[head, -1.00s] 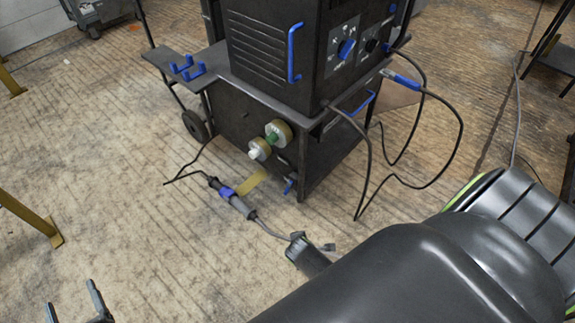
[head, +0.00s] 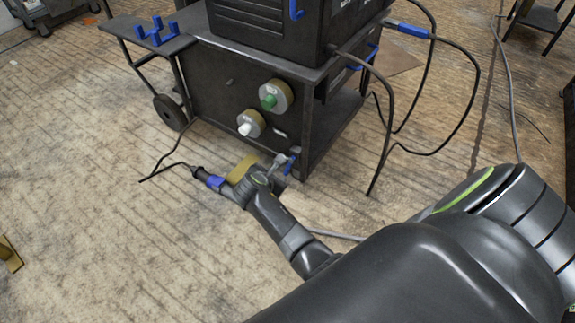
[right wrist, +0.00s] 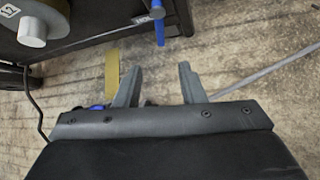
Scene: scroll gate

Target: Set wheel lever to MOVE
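The blue wheel lever (head: 291,163) is low on the front right corner of the dark welding cart (head: 225,85). In the right wrist view the lever (right wrist: 160,32) hangs straight down beside a partly visible label that begins "HOL". My right gripper (head: 281,165) is at the lever in the head view. In the right wrist view its two fingers (right wrist: 160,82) are apart with nothing between them, and the lever is just beyond the tips, roughly centred. Contact cannot be told. My left gripper is out of view.
A torch with a blue part (head: 215,182) and cable lies on the floor by my right gripper. A yellow strip (head: 241,168) marks the floor. Black cables (head: 386,140) hang at right.

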